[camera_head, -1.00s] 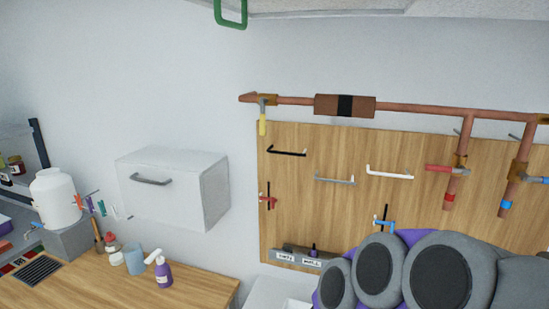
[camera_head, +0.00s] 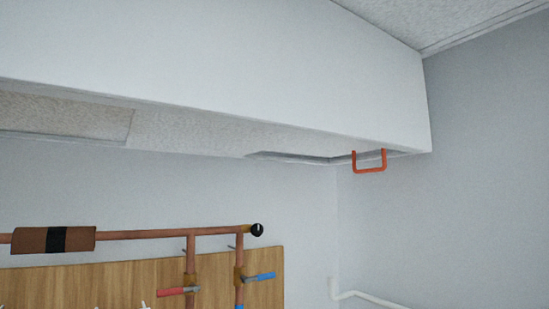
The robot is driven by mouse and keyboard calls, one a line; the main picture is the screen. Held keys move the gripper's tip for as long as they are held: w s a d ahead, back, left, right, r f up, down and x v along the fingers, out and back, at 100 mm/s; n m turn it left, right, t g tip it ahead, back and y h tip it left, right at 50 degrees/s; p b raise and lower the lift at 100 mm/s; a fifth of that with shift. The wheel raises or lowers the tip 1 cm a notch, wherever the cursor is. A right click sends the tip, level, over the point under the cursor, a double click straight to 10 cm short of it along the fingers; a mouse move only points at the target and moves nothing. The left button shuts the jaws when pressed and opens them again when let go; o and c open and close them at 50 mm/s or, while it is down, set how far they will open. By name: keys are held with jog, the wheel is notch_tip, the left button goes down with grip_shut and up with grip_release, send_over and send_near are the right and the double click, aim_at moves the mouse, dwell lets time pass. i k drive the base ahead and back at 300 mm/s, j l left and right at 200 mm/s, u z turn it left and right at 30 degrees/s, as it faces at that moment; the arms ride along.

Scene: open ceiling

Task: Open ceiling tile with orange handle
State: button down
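The orange handle (camera_head: 369,162) is a U-shaped bar hanging down under the ceiling at the right of centre. It sits at the underside of a white ceiling box, near that box's right end. The tile (camera_head: 290,157) beside it shows as a thin, steeply foreshortened panel with a dark edge or gap, and I cannot tell whether it is fully flush. My gripper is not in view.
A white boxed beam (camera_head: 220,60) hangs below the upper ceiling (camera_head: 410,22). A copper pipe (camera_head: 160,234) with red and blue valve handles runs along the wall above a wooden board (camera_head: 55,288). A white pipe (camera_head: 370,297) is at lower right.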

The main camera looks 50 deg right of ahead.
aim_at(317, 146)
jog(key=z, duration=1.85)
